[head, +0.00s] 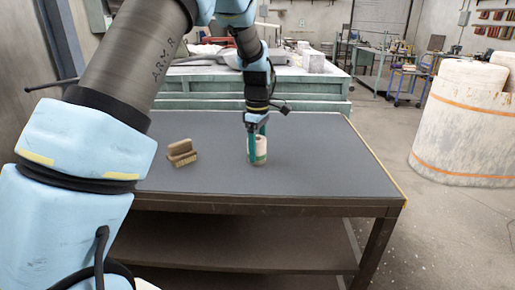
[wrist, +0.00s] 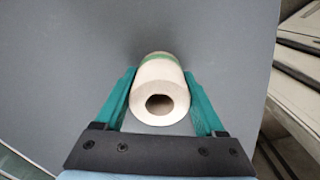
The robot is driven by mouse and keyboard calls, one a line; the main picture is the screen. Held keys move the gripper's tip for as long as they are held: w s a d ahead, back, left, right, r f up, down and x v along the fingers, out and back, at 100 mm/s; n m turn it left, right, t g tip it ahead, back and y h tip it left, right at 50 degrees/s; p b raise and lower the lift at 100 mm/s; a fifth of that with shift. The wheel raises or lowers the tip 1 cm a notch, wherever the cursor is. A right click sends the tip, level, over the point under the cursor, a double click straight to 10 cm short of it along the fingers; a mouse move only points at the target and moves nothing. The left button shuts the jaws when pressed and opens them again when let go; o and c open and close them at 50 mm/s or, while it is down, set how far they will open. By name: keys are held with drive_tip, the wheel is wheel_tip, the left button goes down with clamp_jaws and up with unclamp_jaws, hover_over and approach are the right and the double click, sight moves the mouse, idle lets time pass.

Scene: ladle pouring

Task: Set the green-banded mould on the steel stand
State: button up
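The green-banded mould (head: 260,146) is a small cream cylinder with a green band, standing upright on the dark table. In the wrist view I look down on the mould (wrist: 160,88), with its round dark hole at the near end and the green band farther down. My gripper (head: 258,143) points down at it. The two teal fingers of my gripper (wrist: 160,72) lie on either side of the mould, very close to its wall. Whether they press on it or leave a thin gap, I cannot tell. I cannot make out a steel stand in either view.
A brown stepped block (head: 182,154) sits on the table (head: 310,180) to the left of the mould. The tabletop right of the mould is clear up to its yellow-marked edge. A green bench (head: 305,97) stands behind, and a large pale cylinder (head: 462,135) stands on the floor at right.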

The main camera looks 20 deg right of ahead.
drive_tip(key=o, duration=0.4)
drive_tip(key=shift+r, duration=0.1)
wheel_tip(320, 180, up, 12)
drive_tip(key=b, duration=0.2)
drive_tip(key=s+a+f+m, duration=0.1)
drive_tip(key=a+f+m, duration=0.1)
drive_tip(key=a, duration=0.7)
drive_tip(key=s+a+f+m, duration=0.2)
drive_tip(key=a+f, duration=0.1)
drive_tip(key=a, duration=0.5)
drive_tip(key=s+a+f+m+t, duration=0.1)
drive_tip(key=a+f+m, duration=0.1)
drive_tip(key=a, duration=0.7)
drive_tip(key=shift+s+a+f, duration=0.3)
drive_tip(key=shift+f, duration=0.05)
drive_tip(key=s+a+f+m, duration=0.1)
drive_tip(key=s+a, duration=0.1)
drive_tip(key=s+a+f+m, duration=0.1)
drive_tip(key=s+a, duration=0.2)
drive_tip(key=s+a+f+m, duration=0.1)
drive_tip(key=s+a, duration=0.1)
drive_tip(key=shift+s+a+f+m+t, duration=0.2)
drive_tip(key=shift+s+f+m+t, duration=0.1)
drive_tip(key=shift+s+m, duration=0.1)
